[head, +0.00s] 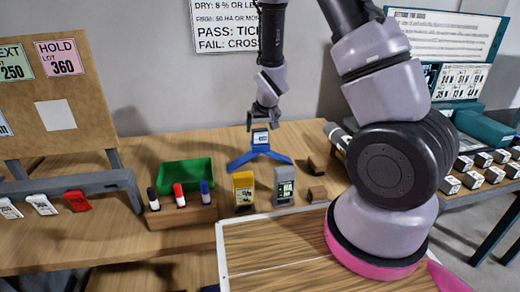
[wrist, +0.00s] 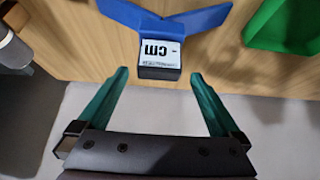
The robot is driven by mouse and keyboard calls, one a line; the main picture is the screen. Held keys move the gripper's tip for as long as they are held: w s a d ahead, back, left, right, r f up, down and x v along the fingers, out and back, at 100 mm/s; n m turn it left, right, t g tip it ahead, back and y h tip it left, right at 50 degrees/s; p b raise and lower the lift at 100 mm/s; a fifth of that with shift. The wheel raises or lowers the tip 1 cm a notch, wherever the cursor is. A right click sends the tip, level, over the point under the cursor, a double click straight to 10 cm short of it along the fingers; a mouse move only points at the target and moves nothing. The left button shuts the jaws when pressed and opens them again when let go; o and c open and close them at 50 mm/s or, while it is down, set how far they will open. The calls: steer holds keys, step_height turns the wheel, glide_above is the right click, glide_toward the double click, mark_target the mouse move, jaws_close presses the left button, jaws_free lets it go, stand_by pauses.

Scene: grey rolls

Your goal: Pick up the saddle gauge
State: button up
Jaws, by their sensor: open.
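The saddle gauge (head: 260,160) is a blue, splayed-leg piece with a small dark box on it, standing toward the back of the wooden table. My gripper (head: 263,122) is over the gauge in the head view. In the wrist view my gripper (wrist: 160,76) has its two teal fingers apart, with the box's near end lined up between the tips. No finger visibly touches the box.
A green tray (head: 186,173) and a wooden marker holder (head: 182,215) are left of the gauge. A yellow meter (head: 243,190) and a grey meter (head: 284,186) stand in front of it. A grey wall (head: 160,60) is close behind.

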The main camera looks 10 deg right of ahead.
mark_target(261, 131)
steer(key=shift+x, duration=2.75)
steer(key=shift+s, duration=0.15)
jaws_close()
